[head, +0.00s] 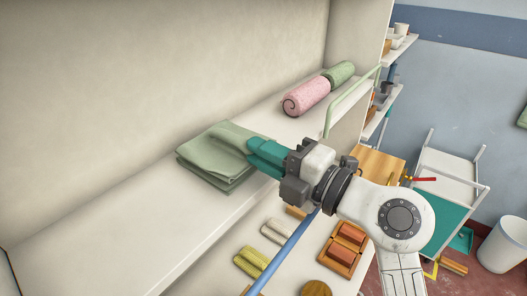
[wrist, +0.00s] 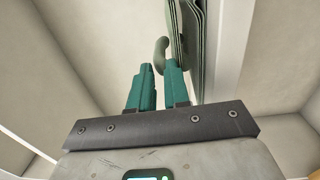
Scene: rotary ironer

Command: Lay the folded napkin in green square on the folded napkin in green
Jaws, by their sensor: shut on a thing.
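A folded green napkin (head: 217,148) lies at the top of a green pile on the long pale shelf. More folded green cloth (head: 222,185) shows beneath it along the front edge; where one napkin ends and the other begins is hard to tell. My gripper (head: 253,155), with teal fingers, reaches in from the right at the pile's right side. It is shut on the edge of the upper napkin; the fingers hide the gripped part. In the wrist view the fingers (wrist: 158,85) stand close together, with a rounded green fold and the layered green cloth (wrist: 188,35) beside them.
A rolled pink towel (head: 306,97) and a rolled green towel (head: 340,73) lie farther along the shelf. A pale green rail (head: 350,98) stands at the shelf's front edge. Below are yellow rolled cloths (head: 252,262) and a wooden tray (head: 343,248). The shelf's near left is bare.

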